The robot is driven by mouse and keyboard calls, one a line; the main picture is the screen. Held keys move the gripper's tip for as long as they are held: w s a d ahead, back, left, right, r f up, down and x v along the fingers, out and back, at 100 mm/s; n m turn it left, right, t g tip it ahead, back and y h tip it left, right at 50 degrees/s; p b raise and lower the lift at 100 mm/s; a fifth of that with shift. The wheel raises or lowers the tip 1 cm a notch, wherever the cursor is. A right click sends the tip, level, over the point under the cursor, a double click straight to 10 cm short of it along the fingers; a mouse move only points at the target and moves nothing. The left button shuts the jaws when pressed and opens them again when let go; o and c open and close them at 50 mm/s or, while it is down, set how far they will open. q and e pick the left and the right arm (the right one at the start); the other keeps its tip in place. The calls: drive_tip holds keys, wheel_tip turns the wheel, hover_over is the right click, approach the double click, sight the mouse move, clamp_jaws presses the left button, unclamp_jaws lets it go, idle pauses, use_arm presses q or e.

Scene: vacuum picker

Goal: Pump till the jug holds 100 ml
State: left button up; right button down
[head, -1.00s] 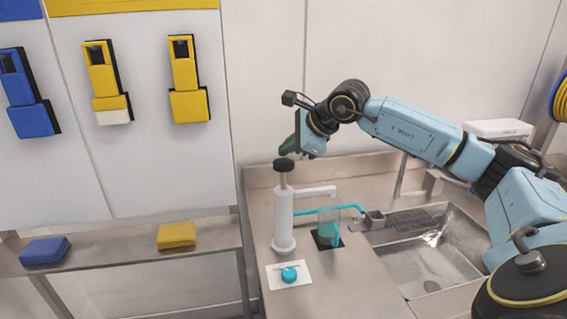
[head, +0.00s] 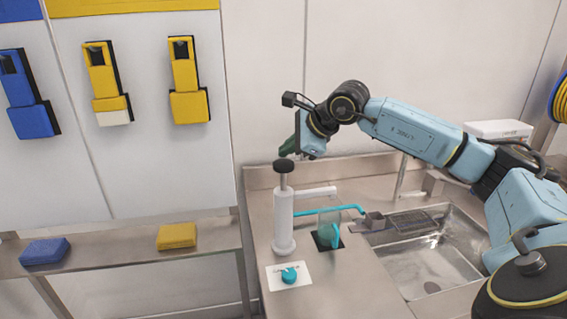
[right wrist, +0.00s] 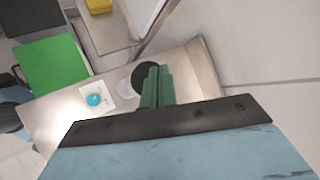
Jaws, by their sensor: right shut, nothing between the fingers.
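The white hand pump (head: 284,223) stands upright on the steel counter, with its black knob (head: 283,166) raised on a dark rod. A clear jug (head: 329,231) with turquoise in it stands on a dark square right of the pump; its level and marks are too small to read. My right gripper (head: 288,148) has green fingers, shut and empty, just above the black knob. In the right wrist view the shut fingers (right wrist: 158,85) overlap the black knob (right wrist: 143,76); I cannot tell whether they touch it. My left gripper is out of view.
A white card with a turquoise dial (head: 289,275) lies in front of the pump. A turquoise pipe (head: 345,208) runs behind the jug. A steel sink (head: 425,262) is at right. Blue (head: 44,251) and yellow (head: 177,236) blocks lie on the left shelf.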

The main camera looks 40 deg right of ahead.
sight(290, 165)
idle(0.6)
drive_tip(key=shift+f+b, duration=0.5)
drive_tip(key=shift+f+b, duration=1.9)
drive_tip(key=shift+f, duration=0.3)
idle(1.5)
drive_tip(key=shift+r, duration=0.2)
drive_tip(key=shift+r+p, duration=1.9)
drive_tip(key=shift+r, duration=0.55)
wheel_tip(290, 165, up, 5)
drive_tip(key=p, duration=0.4)
drive_tip(key=shift+r, duration=0.1)
